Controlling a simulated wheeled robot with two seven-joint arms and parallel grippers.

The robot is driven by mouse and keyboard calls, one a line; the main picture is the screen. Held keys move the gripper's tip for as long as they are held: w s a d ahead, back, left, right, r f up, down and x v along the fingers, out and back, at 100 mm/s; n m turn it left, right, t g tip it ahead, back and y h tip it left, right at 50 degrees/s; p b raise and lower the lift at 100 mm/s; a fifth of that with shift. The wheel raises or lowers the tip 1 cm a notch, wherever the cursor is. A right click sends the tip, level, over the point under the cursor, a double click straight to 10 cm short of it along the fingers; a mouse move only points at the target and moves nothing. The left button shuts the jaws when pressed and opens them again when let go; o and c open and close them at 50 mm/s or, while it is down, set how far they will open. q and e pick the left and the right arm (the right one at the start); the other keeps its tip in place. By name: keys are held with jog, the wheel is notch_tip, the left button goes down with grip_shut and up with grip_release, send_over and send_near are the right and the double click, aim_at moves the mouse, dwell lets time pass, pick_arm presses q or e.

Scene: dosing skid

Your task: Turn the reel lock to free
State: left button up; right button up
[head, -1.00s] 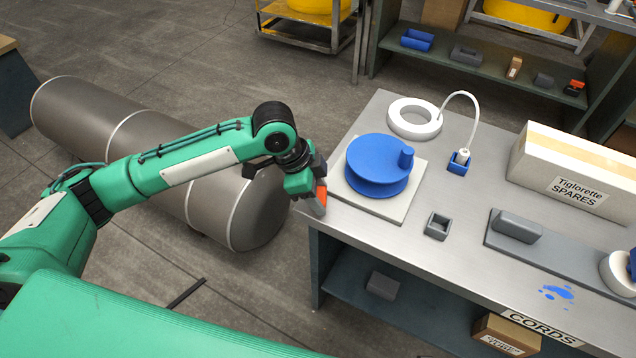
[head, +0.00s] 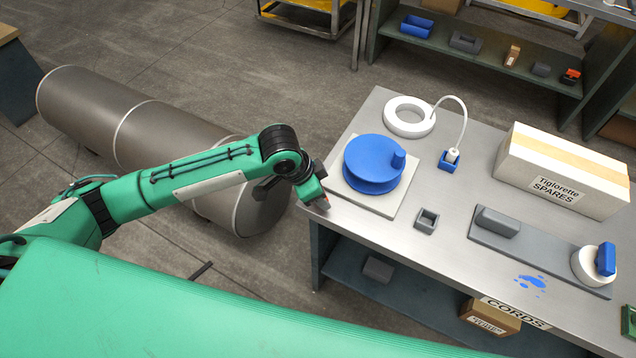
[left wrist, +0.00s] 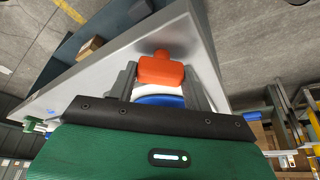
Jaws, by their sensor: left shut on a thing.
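The blue reel (head: 366,168) sits on a pale square plate (head: 399,205) at the left end of the bench. The orange reel lock (left wrist: 161,70) is a blocky piece with a rounded knob, seen between my left gripper's two fingers in the left wrist view. My left gripper (left wrist: 160,74) is shut on it. In the head view my left gripper (head: 322,200) is at the bench's left edge, beside the plate, and hides nearly all the lock. The lock's markings are not visible. My right gripper is not in view.
A white ring (head: 393,127) and a white cord running to a blue socket (head: 445,164) are behind the reel. A small grey open box (head: 426,220) stands in front of it. A spares carton (head: 590,177) and a grey base (head: 540,257) are on the right.

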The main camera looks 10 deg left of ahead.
pick_arm(q)
jog(key=n+p, duration=0.1)
jog(key=p, duration=0.1)
jog(key=r+n+p, duration=0.1)
jog(key=p, duration=0.2)
jog(key=shift+s+d+n+t+y, duration=0.1)
jog(key=shift+s+n+t+y, duration=0.05)
jog(key=shift+n+t+y, duration=0.2)
jog(key=n+p, duration=0.2)
jog(key=p, duration=0.1)
jog(key=n+y+p, duration=0.1)
jog(key=n+p, duration=0.1)
jog(key=p, duration=0.1)
jog(key=shift+d+f+t, duration=0.1)
jog(key=shift+f+t, duration=0.1)
jog(key=shift+t, duration=0.15)
jog(key=shift+f+n+y+p, duration=0.25)
jog(key=shift+n+y+p, duration=0.2)
jog(key=shift+n+p, duration=0.65)
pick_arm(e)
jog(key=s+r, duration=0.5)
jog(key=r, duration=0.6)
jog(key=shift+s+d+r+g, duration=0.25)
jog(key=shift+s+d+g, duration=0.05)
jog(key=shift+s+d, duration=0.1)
pick_arm(q)
jog(key=o, duration=1)
